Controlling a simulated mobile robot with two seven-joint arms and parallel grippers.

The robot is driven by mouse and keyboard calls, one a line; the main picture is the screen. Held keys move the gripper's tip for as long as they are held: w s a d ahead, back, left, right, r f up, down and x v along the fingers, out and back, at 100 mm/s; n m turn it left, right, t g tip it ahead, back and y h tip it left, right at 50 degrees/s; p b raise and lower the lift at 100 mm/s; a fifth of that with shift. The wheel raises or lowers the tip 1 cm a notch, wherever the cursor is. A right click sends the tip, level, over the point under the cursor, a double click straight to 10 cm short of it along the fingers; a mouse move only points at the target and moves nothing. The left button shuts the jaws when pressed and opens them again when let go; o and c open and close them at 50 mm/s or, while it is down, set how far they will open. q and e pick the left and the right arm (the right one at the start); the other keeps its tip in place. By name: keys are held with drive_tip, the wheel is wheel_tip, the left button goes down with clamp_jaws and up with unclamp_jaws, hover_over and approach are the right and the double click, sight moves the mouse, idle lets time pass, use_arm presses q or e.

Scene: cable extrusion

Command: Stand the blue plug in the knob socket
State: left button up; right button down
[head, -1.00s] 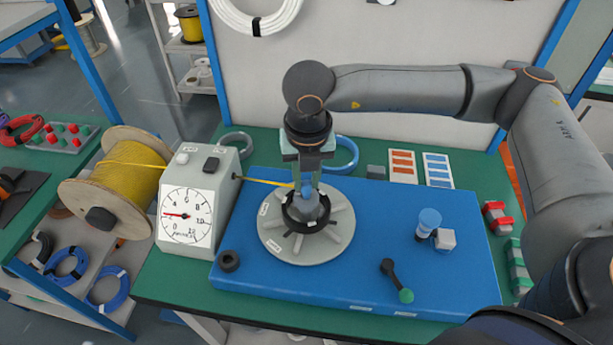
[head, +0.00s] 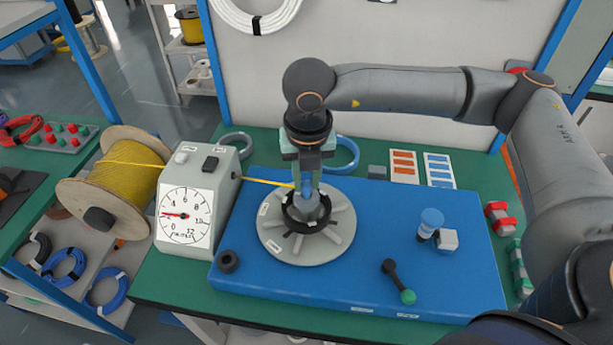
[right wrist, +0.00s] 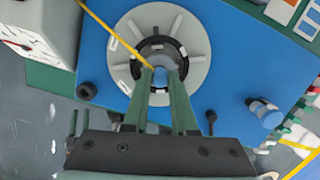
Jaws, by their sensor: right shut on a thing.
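My right gripper (head: 306,194) points straight down over the round grey disc (head: 338,240) on the blue board. It is shut on the blue plug (head: 306,187), which shows as a patch of blue between the fingers and also in the right wrist view (right wrist: 160,84). The plug is at the middle of the black ring (head: 292,218) on the disc, over a grey centre piece (head: 308,205) that I take for the knob socket. The fingers hide whether the plug's lower end is inside it. My left gripper is not in view.
A yellow cable (head: 262,182) runs from the dial gauge box (head: 190,212) to the disc's centre, close by my fingers. A green-knobbed lever (head: 398,283) is at the front. The board between is clear.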

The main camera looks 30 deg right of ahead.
drive_tip(key=shift+f+b, duration=0.25)
drive_tip(key=shift+b, duration=0.1)
idle(0.4)
drive_tip(key=c, duration=0.6)
unclamp_jaws()
drive_tip(key=shift+c, duration=0.2)
drive_tip(key=shift+r+p, duration=2.2)
drive_tip(key=shift+r, duration=1.85)
drive_tip(key=shift+s+f, duration=0.1)
